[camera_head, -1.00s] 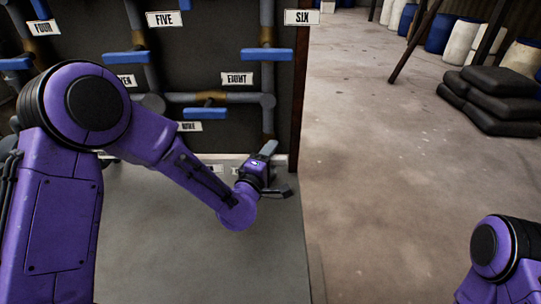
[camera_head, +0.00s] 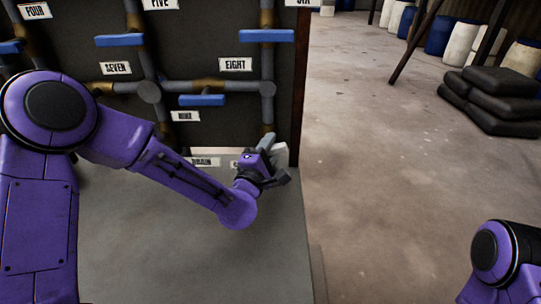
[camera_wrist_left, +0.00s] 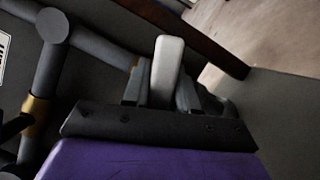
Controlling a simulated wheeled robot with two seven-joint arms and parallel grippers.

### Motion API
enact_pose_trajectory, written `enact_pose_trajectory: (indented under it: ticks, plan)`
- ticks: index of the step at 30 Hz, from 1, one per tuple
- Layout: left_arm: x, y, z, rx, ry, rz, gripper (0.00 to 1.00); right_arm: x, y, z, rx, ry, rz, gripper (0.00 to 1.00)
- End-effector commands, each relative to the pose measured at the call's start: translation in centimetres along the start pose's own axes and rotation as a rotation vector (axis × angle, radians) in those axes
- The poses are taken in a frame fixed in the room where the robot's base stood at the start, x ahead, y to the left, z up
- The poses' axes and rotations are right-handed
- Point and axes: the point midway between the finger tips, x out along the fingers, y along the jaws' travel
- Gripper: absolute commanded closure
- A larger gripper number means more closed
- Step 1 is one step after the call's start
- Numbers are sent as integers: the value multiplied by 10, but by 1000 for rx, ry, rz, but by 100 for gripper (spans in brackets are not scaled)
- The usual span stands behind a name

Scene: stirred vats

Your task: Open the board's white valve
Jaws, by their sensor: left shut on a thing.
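The white valve's handle (camera_wrist_left: 166,72) stands between the two fingers of my left gripper (camera_wrist_left: 160,88) in the left wrist view. The fingers are shut on it, one on each side. In the head view my left gripper (camera_head: 274,164) is at the lower right corner of the dark board (camera_head: 205,135). A pale bit of the white handle (camera_head: 281,155) shows beside the fingers there; the rest is hidden by the gripper. My right gripper is out of view; only part of my right arm shows at the lower right.
Blue valve handles (camera_head: 201,100) and grey pipes (camera_head: 205,87) with labels cover the board above my left gripper. A grey surface (camera_head: 190,250) lies below it. Open floor (camera_head: 400,170) is to the right, with dark sacks (camera_head: 500,95) and barrels (camera_head: 455,42) farther back.

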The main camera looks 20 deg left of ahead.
Motion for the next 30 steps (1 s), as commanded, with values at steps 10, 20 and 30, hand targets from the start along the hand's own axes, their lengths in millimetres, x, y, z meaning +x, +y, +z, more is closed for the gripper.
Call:
enact_pose_trajectory:
  ticks: [10,20,30]
  plan:
    - [-2,-6,-3,-306,0,126,100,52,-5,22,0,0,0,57]
    - [-2,-5,-4,-594,1,245,100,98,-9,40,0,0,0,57]
    - [-2,-3,-5,-879,1,362,100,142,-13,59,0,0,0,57]
